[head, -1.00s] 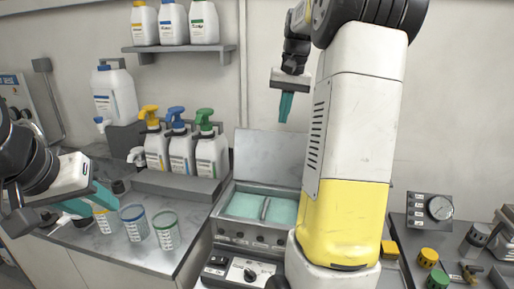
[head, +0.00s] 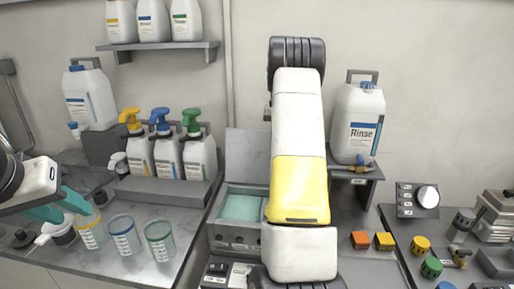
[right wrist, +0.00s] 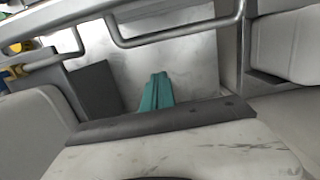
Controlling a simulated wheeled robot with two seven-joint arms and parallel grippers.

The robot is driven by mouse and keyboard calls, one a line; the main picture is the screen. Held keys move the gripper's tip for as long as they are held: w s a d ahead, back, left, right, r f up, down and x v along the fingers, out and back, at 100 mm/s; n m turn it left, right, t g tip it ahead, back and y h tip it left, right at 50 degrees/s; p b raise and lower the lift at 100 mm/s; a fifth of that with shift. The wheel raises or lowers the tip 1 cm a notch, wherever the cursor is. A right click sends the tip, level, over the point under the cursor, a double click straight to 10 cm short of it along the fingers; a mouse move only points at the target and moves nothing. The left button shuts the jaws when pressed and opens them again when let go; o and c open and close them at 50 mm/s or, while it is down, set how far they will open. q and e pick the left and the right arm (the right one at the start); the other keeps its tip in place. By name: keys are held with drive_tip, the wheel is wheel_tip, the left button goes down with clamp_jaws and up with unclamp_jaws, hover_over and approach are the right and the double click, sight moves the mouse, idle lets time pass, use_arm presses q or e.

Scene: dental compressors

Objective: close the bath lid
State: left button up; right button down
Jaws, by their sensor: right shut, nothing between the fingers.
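The bath (head: 241,206) is a metal basin with teal liquid on the counter. Its grey lid (head: 250,155) stands upright at the back, so the bath is open. My right arm hides the right part of both in the head view. My right gripper is hidden there; in the right wrist view its teal fingers (right wrist: 155,92) are together and empty, before a pale grey surface that I cannot identify for sure. My left gripper (head: 62,206) is at the far left, away from the bath, near the cups; its finger gap is unclear.
Several cups (head: 122,235) stand left of the bath, before pump bottles (head: 168,155). A rinse jug (head: 358,125) stands on a small shelf to the right. Orange and yellow blocks (head: 361,240) and a gauge panel (head: 420,200) are at the right.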

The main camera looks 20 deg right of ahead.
drive_tip(key=shift+s+a+f, duration=0.15)
drive_tip(key=shift+s+a, duration=0.35)
drive_tip(key=shift+s, duration=0.35)
drive_tip(key=shift+s+a+f, duration=0.15)
drive_tip(key=shift+s+a, duration=0.35)
drive_tip(key=shift+s, duration=0.35)
